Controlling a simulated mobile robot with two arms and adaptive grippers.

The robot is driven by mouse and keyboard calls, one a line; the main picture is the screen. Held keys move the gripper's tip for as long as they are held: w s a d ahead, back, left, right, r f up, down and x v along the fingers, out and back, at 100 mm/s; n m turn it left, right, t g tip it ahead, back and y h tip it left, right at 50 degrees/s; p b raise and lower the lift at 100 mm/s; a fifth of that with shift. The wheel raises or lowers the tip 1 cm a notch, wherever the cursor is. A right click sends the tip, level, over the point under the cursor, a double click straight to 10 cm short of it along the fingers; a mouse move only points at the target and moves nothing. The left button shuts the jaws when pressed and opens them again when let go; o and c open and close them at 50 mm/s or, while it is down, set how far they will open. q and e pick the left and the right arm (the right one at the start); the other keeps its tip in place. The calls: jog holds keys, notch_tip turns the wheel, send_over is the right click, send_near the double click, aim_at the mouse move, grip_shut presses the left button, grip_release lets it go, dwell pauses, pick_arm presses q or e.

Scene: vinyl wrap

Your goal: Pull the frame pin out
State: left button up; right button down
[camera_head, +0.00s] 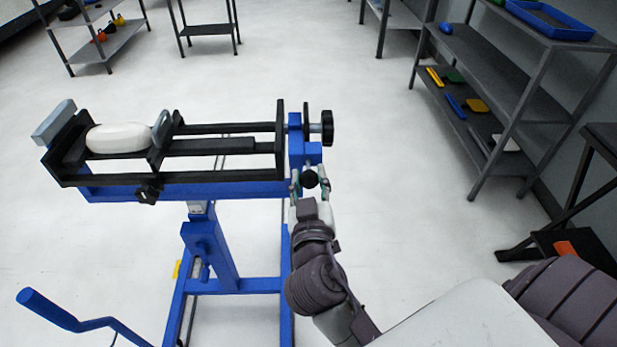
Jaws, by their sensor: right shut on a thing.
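The frame pin (310,179) shows as a round black knob at the right end of the blue stand, just below the black clamp frame. My right gripper (310,188) is shut on this knob, one finger on each side of it. The pin's shaft is hidden, so I cannot tell how deep it sits. The black frame (180,179) lies level on the blue stand (235,285) and holds a white rounded piece (118,138) at its left end. My left gripper is not in view.
A black knob (327,128) on a screw sticks out right of the frame, close above my right gripper. A blue crank handle (45,309) juts out at lower left. Grey shelves (490,70) with tools stand at right. The floor between is clear.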

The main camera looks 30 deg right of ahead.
jog(key=c, duration=0.7)
grip_release()
jog(key=shift+s, duration=0.1)
jog(key=v, duration=0.7)
jog(key=shift+s+a, duration=0.15)
